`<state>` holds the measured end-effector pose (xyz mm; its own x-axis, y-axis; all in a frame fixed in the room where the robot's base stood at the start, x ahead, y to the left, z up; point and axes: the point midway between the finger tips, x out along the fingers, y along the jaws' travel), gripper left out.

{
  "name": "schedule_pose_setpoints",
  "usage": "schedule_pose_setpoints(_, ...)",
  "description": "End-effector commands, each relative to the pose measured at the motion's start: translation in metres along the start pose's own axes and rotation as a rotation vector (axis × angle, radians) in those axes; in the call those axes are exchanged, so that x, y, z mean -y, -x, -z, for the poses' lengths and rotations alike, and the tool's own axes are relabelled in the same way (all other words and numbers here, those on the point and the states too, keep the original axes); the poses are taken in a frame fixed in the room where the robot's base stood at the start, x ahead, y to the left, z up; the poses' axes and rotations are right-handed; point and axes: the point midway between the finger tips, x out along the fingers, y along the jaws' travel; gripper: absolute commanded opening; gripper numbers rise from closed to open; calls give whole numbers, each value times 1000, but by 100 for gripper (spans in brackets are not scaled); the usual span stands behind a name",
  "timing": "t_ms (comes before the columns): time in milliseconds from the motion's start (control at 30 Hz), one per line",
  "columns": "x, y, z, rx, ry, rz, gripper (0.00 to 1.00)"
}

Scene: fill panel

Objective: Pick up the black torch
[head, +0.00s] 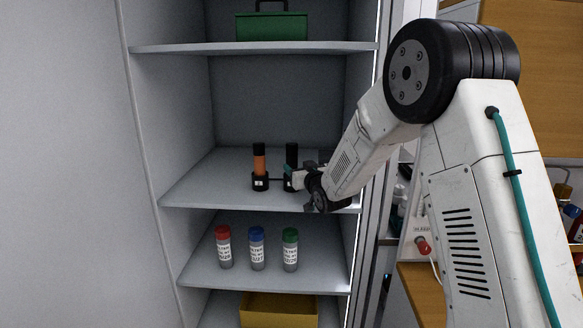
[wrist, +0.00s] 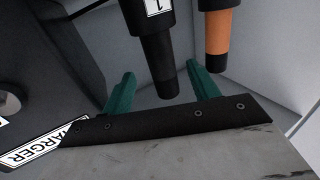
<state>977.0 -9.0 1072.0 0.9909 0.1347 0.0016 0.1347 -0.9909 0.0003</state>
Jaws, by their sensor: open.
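The black torch (head: 292,155) stands upright in a dark holder on the middle cabinet shelf (head: 200,190). My gripper (head: 291,176) has come in from the right at the torch's lower part; the arm's end hides part of the holder. In the wrist view, which looks inverted, the black torch (wrist: 158,60) hangs down from its labelled holder (wrist: 152,18). The teal fingers of my gripper (wrist: 161,70) are open, one on each side of the torch, with visible gaps between fingers and torch.
An orange torch (head: 259,158) stands close to the left, and shows in the wrist view (wrist: 217,32). A dark charger box (wrist: 50,60) is close to the other side. Above is a green toolbox (head: 272,27); below are several capped bottles (head: 257,250) and a yellow bin (head: 278,308).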

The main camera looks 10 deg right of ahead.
Motion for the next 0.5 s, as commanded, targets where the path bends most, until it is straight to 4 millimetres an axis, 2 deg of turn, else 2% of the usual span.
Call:
schedule_pose_setpoints(300,1,-44,3,0,-1,0,60)
schedule_pose_setpoints(500,1,-59,3,1,-1,-1,60)
